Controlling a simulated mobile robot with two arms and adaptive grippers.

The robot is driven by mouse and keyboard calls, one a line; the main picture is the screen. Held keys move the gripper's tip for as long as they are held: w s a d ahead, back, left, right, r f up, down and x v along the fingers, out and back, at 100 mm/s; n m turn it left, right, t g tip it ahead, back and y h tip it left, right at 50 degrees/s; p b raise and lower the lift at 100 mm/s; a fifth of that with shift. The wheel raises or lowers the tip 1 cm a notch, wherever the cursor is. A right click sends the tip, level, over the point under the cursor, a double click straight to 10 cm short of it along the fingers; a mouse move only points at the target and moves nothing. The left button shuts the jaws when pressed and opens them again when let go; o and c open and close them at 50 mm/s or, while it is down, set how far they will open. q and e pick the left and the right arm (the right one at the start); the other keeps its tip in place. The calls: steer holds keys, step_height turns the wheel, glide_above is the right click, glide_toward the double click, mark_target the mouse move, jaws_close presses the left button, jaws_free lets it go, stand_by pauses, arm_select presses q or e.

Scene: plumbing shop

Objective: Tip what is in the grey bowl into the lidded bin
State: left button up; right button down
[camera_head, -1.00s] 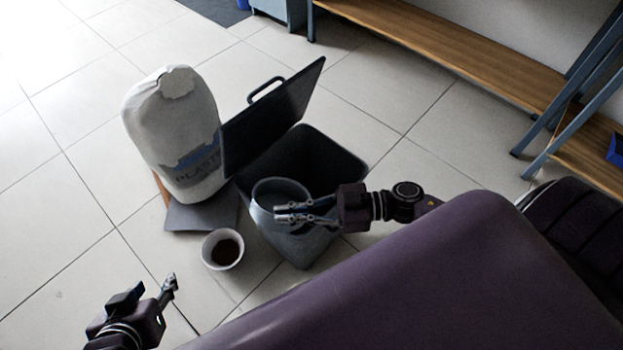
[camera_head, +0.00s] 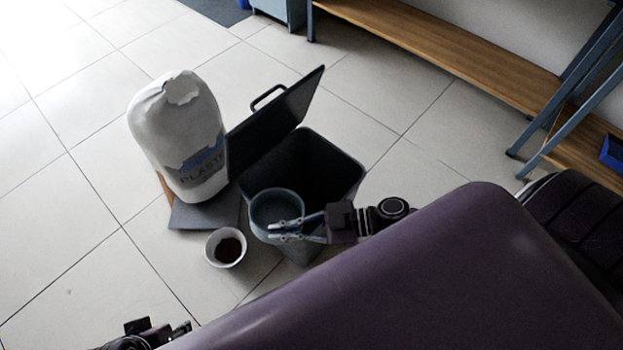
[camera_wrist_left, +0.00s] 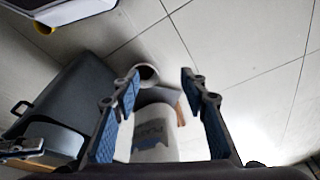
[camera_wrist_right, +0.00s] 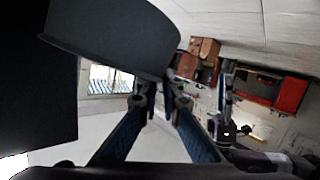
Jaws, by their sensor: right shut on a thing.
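The grey bowl (camera_head: 277,207) is in my right gripper (camera_head: 285,231), which is shut on its right-hand rim. The bowl is roughly upright above the near edge of the dark bin (camera_head: 318,165); what lies inside it I cannot make out. The bin's lid (camera_head: 272,112) stands open on its far left side. The bowl fills the upper part of the right wrist view (camera_wrist_right: 118,38) and shows at the lower left of the left wrist view (camera_wrist_left: 55,140). My left gripper (camera_wrist_left: 160,76) is open and empty, mostly cut off at the bottom of the head view.
A small white bowl (camera_head: 213,245) with brown contents stands on the floor, left of the bin. A full white sack (camera_head: 178,125) printed with lettering stands behind it by a grey sheet (camera_head: 205,213). A wooden bench (camera_head: 450,60) is at the back right. The floor at left is clear.

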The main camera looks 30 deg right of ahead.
arm_select(q)
step_height(320, 180, down, 9)
steer(key=p, duration=0.2)
steer(key=shift+w+d+r, duration=0.15)
steer(key=shift+w+r, duration=0.05)
steer(key=shift+w, duration=0.15)
arm_select(e)
steer(key=shift+s+a+f+n+h, duration=0.4)
steer(key=shift+a+f+n+h, duration=0.2)
steer(key=shift+a+f, duration=0.25)
